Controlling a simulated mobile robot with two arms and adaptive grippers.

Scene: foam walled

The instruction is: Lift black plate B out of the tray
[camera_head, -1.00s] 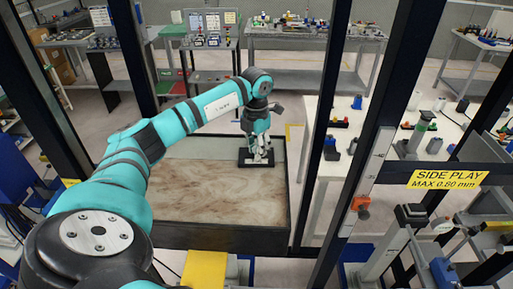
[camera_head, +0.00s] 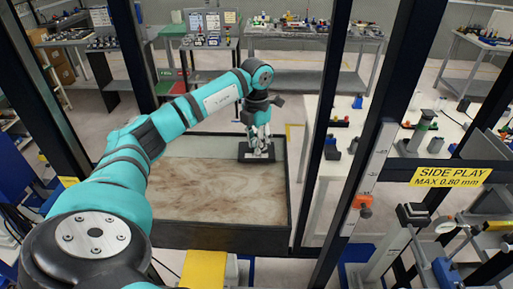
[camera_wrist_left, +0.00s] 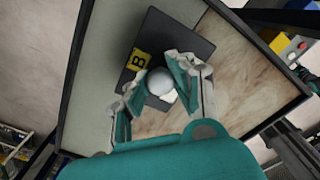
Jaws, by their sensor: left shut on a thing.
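Black plate B (camera_head: 243,153) is a dark flat square near the back right corner of the tray (camera_head: 220,240), which has dark walls and a brown marbled floor with a grey strip. In the left wrist view the plate (camera_wrist_left: 185,38) shows a yellow label with a "B" and a round grey knob (camera_wrist_left: 160,81). My left gripper (camera_head: 260,151) points down over the plate. In the left wrist view its fingers (camera_wrist_left: 158,85) are shut on the knob. The gap under the plate is hard to judge. My right gripper is not in view.
Dark upright posts (camera_head: 330,100) stand close to the tray's right side. A white table (camera_head: 350,130) with small parts is beyond them. A "SIDE PLAY" sign (camera_head: 449,177) and a measuring fixture (camera_head: 410,215) are at the right. The tray's front area is bare.

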